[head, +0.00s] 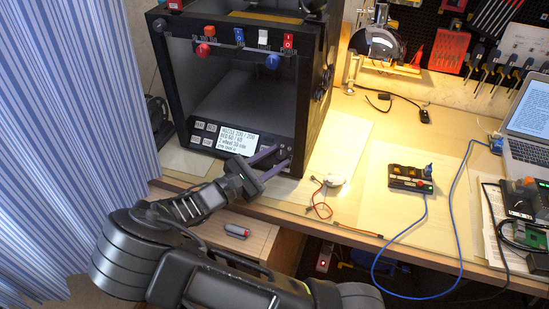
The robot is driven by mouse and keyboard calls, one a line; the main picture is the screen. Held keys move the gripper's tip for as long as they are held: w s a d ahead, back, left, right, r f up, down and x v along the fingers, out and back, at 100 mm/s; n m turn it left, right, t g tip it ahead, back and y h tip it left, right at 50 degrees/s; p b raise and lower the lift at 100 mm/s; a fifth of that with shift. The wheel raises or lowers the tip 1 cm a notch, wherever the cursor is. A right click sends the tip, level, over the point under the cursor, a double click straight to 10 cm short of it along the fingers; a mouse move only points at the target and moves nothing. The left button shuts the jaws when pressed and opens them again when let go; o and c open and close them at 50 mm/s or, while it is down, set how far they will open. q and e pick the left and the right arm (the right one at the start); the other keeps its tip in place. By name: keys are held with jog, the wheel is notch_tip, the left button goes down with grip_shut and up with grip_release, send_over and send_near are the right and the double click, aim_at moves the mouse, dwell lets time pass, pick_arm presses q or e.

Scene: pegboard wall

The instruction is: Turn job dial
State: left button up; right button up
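The black printer-like machine (240,95) stands at the back left of the bench. Its lower front panel has a lit text screen (238,143) with small buttons left of it. The gripper's two purple fingers are spread apart, one above the other, with tips at that end of the panel. I cannot tell whether they touch the dial.
Red and blue knobs and switches (238,38) line the machine's top bar. A white round device (334,180) with a red cable, a small black control box (408,178) and a laptop (528,115) lie to the right. A blue-striped curtain (60,130) hangs at left.

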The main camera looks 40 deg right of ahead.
jog(key=shift+c, duration=0.3)
grip_shut()
dwell(0.3)
jog(key=n+t+p, duration=0.1)
jog(key=n, duration=0.1)
jog(key=n+t+p, duration=0.1)
jog(key=t, duration=0.1)
jog(key=n+t+p, duration=0.2)
jog(key=shift+s+r+n, duration=0.15)
jog(key=shift+s+n, duration=0.15)
jog(key=shift+s, duration=0.05)
jog(key=n+t+p, duration=0.1)
jog(key=n, duration=0.1)
jog(key=n+t+y+p, duration=0.1)
jog(key=t+p, duration=0.1)
jog(key=n+t+y+p, duration=0.1)
jog(key=n, duration=0.1)
jog(key=shift+s+d+n+t+p, duration=0.25)
jog(key=shift+s+n+t+p, duration=0.05)
jog(key=shift+f+n+t+y+p, duration=0.25)
jog(key=shift+n+t+y+p, duration=0.55)
jog(key=shift+n+y, duration=0.15)
jog(key=shift+o, duration=0.3)
grip_release()
jog(key=shift+s, duration=0.1)
